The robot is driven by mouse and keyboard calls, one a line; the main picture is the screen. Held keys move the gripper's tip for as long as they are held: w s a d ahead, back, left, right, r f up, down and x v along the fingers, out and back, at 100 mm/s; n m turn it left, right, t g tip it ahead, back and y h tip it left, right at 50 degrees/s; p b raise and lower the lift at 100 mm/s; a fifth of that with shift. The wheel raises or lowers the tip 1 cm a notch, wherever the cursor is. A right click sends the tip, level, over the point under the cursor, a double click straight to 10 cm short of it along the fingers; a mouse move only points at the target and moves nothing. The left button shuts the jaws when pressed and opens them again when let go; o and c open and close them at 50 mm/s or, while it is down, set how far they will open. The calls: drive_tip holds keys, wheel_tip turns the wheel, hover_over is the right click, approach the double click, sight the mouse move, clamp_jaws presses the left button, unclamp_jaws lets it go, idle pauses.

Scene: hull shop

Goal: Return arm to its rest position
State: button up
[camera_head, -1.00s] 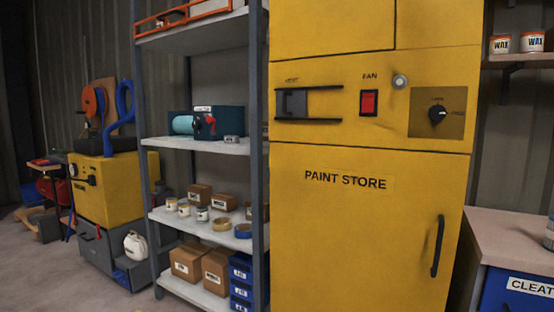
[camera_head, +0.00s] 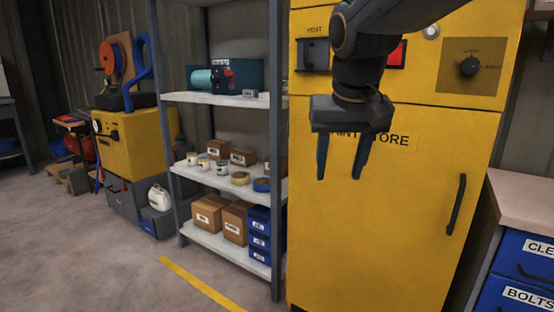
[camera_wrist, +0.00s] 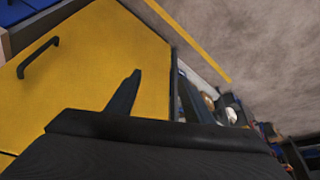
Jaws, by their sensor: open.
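My gripper (camera_head: 340,170) hangs from my dark arm in front of the yellow paint store cabinet (camera_head: 385,230) in the head view. Its two fingers point down and stand apart, with nothing between them. The arm and gripper cover part of the PAINT STORE label and part of the red fan switch (camera_head: 397,55). In the wrist view one dark finger (camera_wrist: 124,97) shows against the yellow cabinet door (camera_wrist: 90,70). I cannot tell how far the fingers are from the door.
A grey shelf unit (camera_head: 168,130) with boxes, tins and tape rolls stands left of the cabinet. A worktop (camera_head: 525,205) over blue drawers (camera_head: 525,265) is at the right. The floor (camera_head: 80,260) is bare at the front left, with a yellow line (camera_head: 200,283).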

drive_tip(key=s+a+f+n+g, duration=0.3)
drive_tip(key=s+f+n+g, duration=0.15)
drive_tip(key=s+f, duration=1.35)
drive_tip(key=s+d+r+m+p, duration=0.1)
drive_tip(key=d+r+m+p, duration=0.3)
drive_tip(key=d+r+p, duration=0.6)
wheel_tip(320, 180, up, 2)
drive_tip(key=p, duration=1)
drive_tip(key=shift+r, duration=0.25)
